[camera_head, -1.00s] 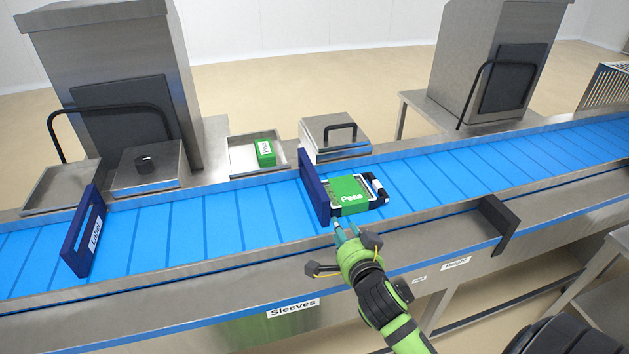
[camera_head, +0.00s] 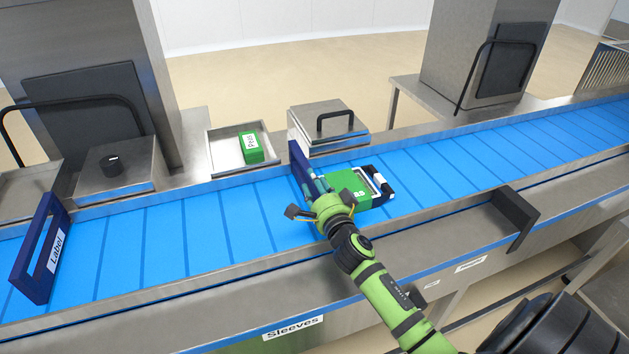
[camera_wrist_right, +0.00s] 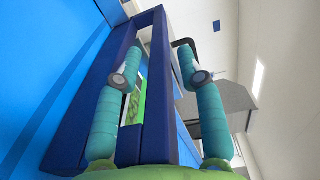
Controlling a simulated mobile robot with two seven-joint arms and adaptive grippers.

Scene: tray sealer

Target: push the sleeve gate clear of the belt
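The sleeve gate (camera_head: 299,160) is a dark blue frame standing across the blue belt, beside a green-sleeved peas tray (camera_head: 347,186). My right gripper (camera_head: 317,187) is over the belt at the gate's near end, partly covering the gate and the tray. In the right wrist view its two teal fingers (camera_wrist_right: 160,75) are spread apart, with a bar of the gate (camera_wrist_right: 158,85) between them. Whether either finger touches the gate cannot be told. Part of the green sleeve (camera_wrist_right: 134,104) shows through the gate's opening. My left gripper is not in view.
A second blue gate (camera_head: 24,262), marked Label, stands across the belt at left. Behind the belt are an open bin (camera_head: 216,150) holding a green pack (camera_head: 251,148) and a lidded steel box (camera_head: 312,112). A dark bracket (camera_head: 515,215) sits on the near rail at right.

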